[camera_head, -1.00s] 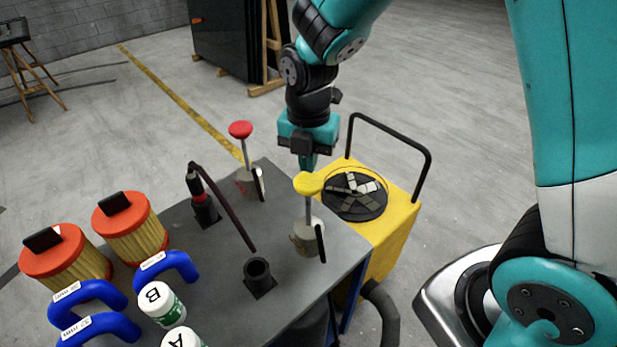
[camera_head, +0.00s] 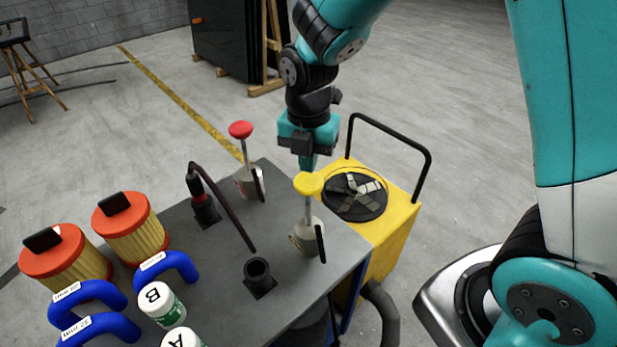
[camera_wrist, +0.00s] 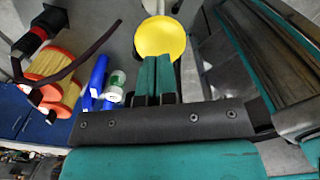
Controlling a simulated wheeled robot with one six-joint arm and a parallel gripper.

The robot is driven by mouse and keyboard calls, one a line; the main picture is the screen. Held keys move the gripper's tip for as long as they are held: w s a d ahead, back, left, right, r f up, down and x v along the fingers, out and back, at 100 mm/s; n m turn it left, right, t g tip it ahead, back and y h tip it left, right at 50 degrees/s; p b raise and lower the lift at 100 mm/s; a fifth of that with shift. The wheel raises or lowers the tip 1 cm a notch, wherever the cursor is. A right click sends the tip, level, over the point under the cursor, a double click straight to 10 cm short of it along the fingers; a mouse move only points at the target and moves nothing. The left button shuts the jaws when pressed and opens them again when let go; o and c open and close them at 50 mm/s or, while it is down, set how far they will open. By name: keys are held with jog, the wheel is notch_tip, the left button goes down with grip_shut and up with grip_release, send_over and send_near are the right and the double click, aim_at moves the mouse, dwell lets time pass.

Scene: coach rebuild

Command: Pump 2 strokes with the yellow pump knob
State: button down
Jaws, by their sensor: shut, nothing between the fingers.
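The yellow pump knob (camera_head: 308,184) tops a grey rod on a pump body (camera_head: 306,238) near the right edge of the grey table. The knob stands raised well above the body. My gripper (camera_head: 307,164) is shut and empty, pointing down just above or behind the knob in the head view. In the wrist view the yellow knob (camera_wrist: 160,40) shows just past my shut fingertips (camera_wrist: 155,62). I cannot tell whether the fingertips touch it. A second pump with a red knob (camera_head: 240,130) stands farther back.
On the grey table (camera_head: 215,290) are a black holder (camera_head: 258,276), a dark hose (camera_head: 228,212), orange-capped filters (camera_head: 128,225), blue hoses (camera_head: 168,266) and white bottles (camera_head: 162,303). A yellow cart (camera_head: 385,245) with a black handle (camera_head: 392,132) adjoins the table's right side.

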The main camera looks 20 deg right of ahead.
dwell(0.3)
jog(key=b, duration=0.9)
send_over(309, 224)
jog(key=shift+w+d+f, duration=0.1)
jog(key=shift+w+f, duration=0.05)
jog(key=shift+f, duration=3)
jog(key=shift+w+f, duration=0.15)
jog(key=shift+f, duration=3)
jog(key=shift+r, duration=0.15)
jog(key=shift+p, duration=0.3)
notch_tip(309, 224, up, 12)
jog(key=p, duration=1.1)
jog(key=shift+r, duration=0.25)
jog(key=shift+f, duration=0.1)
